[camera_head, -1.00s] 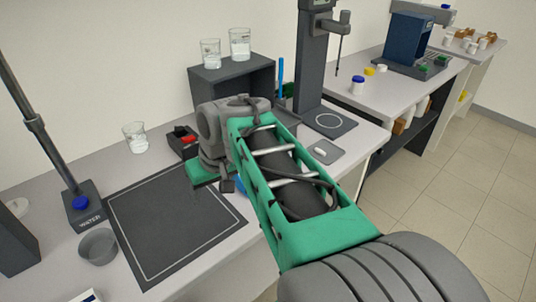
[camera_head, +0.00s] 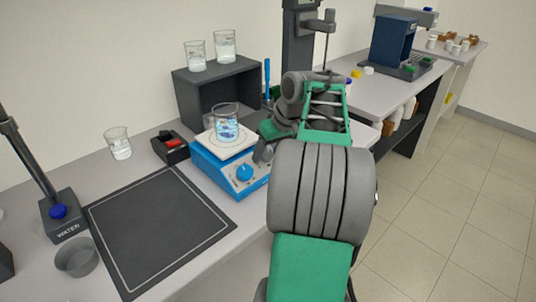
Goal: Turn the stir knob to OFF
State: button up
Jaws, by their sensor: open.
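A blue stirrer (camera_head: 213,175) with a white top plate stands on the bench at the middle of the head view. A round blue knob (camera_head: 244,172) is on its sloped front panel. The panel's lettering and the knob's pointer are too small to read. A glass beaker (camera_head: 226,124) with blue liquid stands on the plate. My arm hides the right end of the stirrer.
A dark mat (camera_head: 158,229) lies left of the stirrer. A red-and-black block (camera_head: 171,148) and a glass beaker (camera_head: 118,143) stand behind the mat. A dark shelf (camera_head: 216,95) with two beakers on top stands behind the stirrer. A water stand (camera_head: 62,215) and grey bowl (camera_head: 76,258) are at left.

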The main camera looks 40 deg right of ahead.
grip_shut()
dwell(0.6)
